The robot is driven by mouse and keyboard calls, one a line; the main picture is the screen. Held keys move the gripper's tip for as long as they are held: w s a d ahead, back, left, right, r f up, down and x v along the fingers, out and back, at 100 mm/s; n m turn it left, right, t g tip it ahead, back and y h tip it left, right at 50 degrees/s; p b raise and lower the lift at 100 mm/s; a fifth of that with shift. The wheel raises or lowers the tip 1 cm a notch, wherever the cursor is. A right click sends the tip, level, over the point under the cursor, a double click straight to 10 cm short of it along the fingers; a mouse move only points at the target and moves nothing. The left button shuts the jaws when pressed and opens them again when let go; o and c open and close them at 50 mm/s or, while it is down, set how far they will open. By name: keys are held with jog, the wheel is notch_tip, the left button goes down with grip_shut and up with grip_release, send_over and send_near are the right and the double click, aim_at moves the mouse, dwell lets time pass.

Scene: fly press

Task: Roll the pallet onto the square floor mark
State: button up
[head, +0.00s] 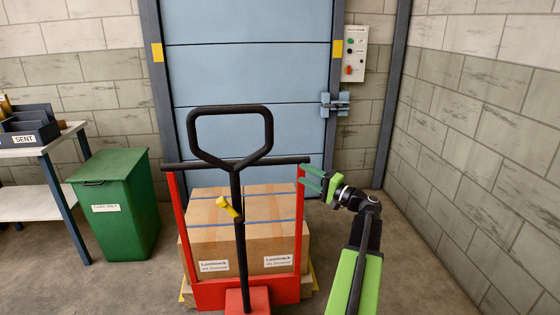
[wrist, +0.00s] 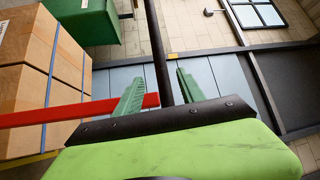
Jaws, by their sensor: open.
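The pallet (head: 307,287) carries cartons (head: 207,215) behind a red truck frame (head: 205,291) with a black looped handle (head: 268,130) and a black crossbar (head: 285,160). My gripper (head: 304,178) is at the crossbar's right end, by the red post. In the wrist view my gripper (wrist: 160,76) is open, with the black bar (wrist: 160,45) between its green fingers and the red post (wrist: 60,112) behind the left one. Yellow edging (head: 182,292) shows beside the pallet; I cannot tell whether it belongs to the square floor mark. The pallet is mostly hidden.
A green lidded bin (head: 118,225) and a table (head: 50,140) with trays stand at the left. A blue shutter door (head: 250,75) is behind the load, with a control box (head: 354,55) right of it. A block wall (head: 480,120) closes the right side.

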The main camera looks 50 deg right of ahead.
aim_at(279, 161)
jog(key=w, duration=0.4)
jog(key=w+r+p, duration=0.1)
jog(key=w, duration=0.3)
jog(key=w+a, duration=0.1)
jog(key=w, duration=0.3)
jog(key=shift+r, duration=0.35)
jog(key=shift+c, duration=0.2)
grip_shut()
dwell(0.4)
